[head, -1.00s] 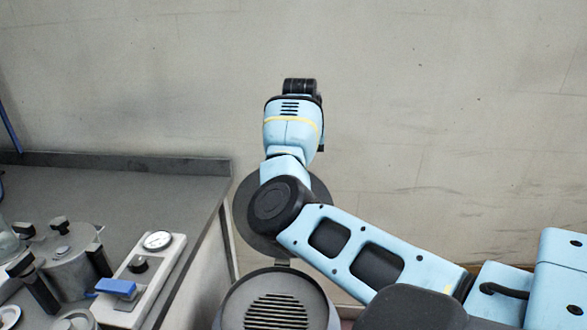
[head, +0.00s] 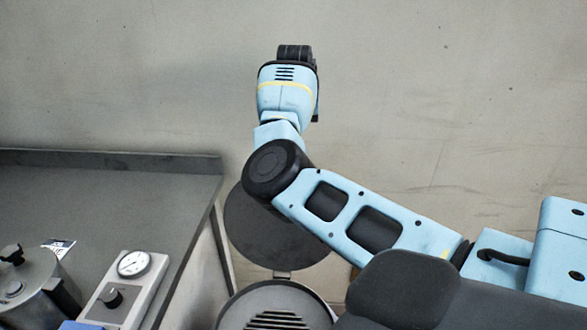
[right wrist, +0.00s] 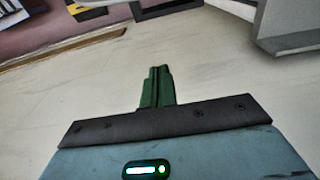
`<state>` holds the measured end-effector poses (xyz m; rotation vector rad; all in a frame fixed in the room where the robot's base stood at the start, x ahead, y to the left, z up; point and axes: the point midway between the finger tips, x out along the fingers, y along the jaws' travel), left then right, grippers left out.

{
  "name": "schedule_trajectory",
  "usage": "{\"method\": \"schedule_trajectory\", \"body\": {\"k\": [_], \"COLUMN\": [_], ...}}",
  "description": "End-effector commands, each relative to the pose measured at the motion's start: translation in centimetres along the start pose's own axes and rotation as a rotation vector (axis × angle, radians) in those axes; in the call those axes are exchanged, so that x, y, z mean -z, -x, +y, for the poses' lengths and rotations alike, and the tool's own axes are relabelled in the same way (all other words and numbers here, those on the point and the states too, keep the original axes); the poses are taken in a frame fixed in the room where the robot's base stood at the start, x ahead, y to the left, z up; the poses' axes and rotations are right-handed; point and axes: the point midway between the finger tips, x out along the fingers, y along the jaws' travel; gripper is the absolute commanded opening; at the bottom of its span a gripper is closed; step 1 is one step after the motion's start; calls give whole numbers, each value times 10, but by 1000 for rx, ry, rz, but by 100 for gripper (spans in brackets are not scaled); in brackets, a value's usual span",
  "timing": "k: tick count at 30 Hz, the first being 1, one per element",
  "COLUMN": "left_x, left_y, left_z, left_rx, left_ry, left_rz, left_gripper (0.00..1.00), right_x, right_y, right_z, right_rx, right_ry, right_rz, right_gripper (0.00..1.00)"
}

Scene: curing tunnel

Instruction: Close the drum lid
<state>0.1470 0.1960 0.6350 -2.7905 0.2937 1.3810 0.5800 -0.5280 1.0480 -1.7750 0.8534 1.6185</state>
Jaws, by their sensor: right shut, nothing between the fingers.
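The drum (head: 232,307) stands at the bottom middle of the head view, with a slatted, grille-like top. Its round dark lid (head: 262,236) stands open behind it, joined by a small hinge (head: 282,276). My right arm passes in front of the lid and hides part of its upper edge. That arm points up and away, beyond the lid; its fingers cannot be made out in the head view. In the right wrist view my right gripper (right wrist: 158,72) shows green fingers together and empty, with pale wall or floor beyond. My left gripper is in neither view.
A grey counter (head: 120,195) stands left of the drum. On it are a metal pot (head: 30,290) with black clamps and a white panel (head: 125,290) with a gauge (head: 133,264). A bare wall (head: 450,110) closes off the back.

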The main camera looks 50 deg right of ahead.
Motion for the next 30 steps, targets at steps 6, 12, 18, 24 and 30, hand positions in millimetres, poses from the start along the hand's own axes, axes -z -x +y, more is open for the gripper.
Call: {"method": "schedule_trajectory", "body": {"k": [6,12,18,24,30], "left_x": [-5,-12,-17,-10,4], "left_y": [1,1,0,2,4], "left_z": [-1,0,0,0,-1], "left_rx": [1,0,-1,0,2], "left_ry": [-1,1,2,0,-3], "left_rz": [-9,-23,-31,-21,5], "left_gripper": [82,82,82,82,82], "right_x": [0,-1,-1,-10,-28], "right_y": [-12,-46,-83,-94,-88], "right_z": [0,0,0,-2,-1], "right_rx": [-1,-2,-2,4,4], "right_ry": [0,1,1,0,-1], "right_rz": [-1,-3,-3,3,2], "right_gripper": [0,0,0,0,0]}}
